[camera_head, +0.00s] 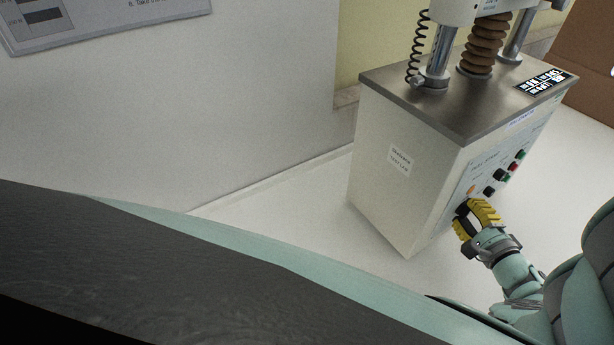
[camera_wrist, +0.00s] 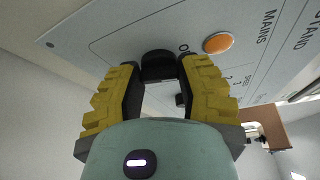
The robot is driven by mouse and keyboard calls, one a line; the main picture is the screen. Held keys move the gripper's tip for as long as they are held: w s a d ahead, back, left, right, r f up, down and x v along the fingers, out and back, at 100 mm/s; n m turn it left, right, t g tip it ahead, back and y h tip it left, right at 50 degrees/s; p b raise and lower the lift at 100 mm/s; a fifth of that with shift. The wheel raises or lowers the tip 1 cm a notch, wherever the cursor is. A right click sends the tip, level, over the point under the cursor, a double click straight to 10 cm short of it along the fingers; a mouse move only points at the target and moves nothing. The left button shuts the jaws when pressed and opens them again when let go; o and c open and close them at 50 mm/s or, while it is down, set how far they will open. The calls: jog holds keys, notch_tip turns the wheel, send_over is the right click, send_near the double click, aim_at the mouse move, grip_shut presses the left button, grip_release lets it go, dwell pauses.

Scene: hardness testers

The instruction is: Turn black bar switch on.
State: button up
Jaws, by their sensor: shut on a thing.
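The black bar switch (camera_wrist: 158,62) sits on the pale front panel of the tester, between my fingertips in the wrist view. My gripper (camera_wrist: 158,72), with yellow ribbed fingers and dark pads, is shut on it from both sides. In the head view my gripper (camera_head: 474,208) is at the lower part of the tester's (camera_head: 400,165) front panel. The switch cannot be made out clearly there behind the fingers. Lettering beside the switch is partly covered by a finger, so its exact angle is hard to read.
An orange lamp (camera_wrist: 219,43) is right of the switch, near the word "MAINS". Red (camera_head: 513,167) and green (camera_head: 520,154) buttons are higher on the panel. A wall stands to the left; white floor surrounds the tester.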

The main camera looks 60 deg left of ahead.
jog(key=m+g+h+p, duration=0.1)
jog(key=m+p, duration=0.1)
jog(key=m, duration=0.1)
jog(key=shift+r, duration=0.15)
jog(key=shift+m+g+p, duration=0.35)
jog(key=shift+m+g, duration=0.45)
jog(key=shift+m, duration=0.6)
grip_shut()
jog(key=m+g+h+b, duration=0.1)
jog(key=m+g, duration=0.1)
jog(key=shift+w+m, duration=0.1)
jog(key=shift+m, duration=0.2)
jog(key=shift+a+m+g+b, duration=0.1)
jog(key=shift+m+g+b, duration=0.8)
jog(key=shift+m+b, duration=0.3)
jog(key=o, duration=1.2)
grip_release()
